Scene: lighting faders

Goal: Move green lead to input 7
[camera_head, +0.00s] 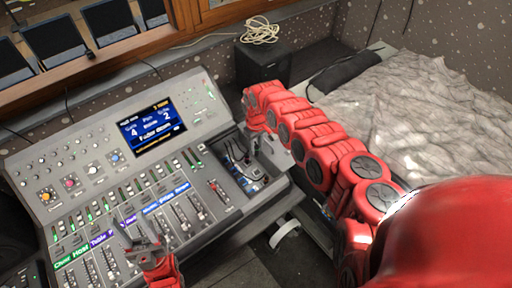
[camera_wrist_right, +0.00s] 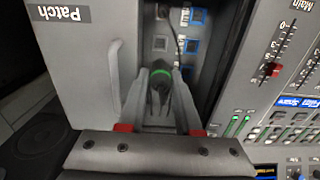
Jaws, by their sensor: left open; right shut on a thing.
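The lead with a green ring (camera_wrist_right: 159,72) shows in the right wrist view. Its dark plug sits between the fingertips of my right gripper (camera_wrist_right: 160,85), which is shut on it. In the head view my right gripper (camera_head: 257,147) is over the open patch compartment (camera_head: 268,186) at the right end of the console. A dark cable (camera_wrist_right: 176,30) runs up from near the plug, past blue-framed sockets (camera_wrist_right: 191,47). Input numbers are not readable, and whether the plug is in a socket is unclear. My left gripper (camera_head: 145,248) is open and empty above the console's lower faders.
The grey lid marked Patch (camera_wrist_right: 75,50) with a raised handle (camera_wrist_right: 115,75) lies beside the compartment. The mixing console (camera_head: 105,165) has several faders, knobs and a lit screen (camera_head: 152,124). A black box (camera_head: 262,66) with a coiled cable stands behind.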

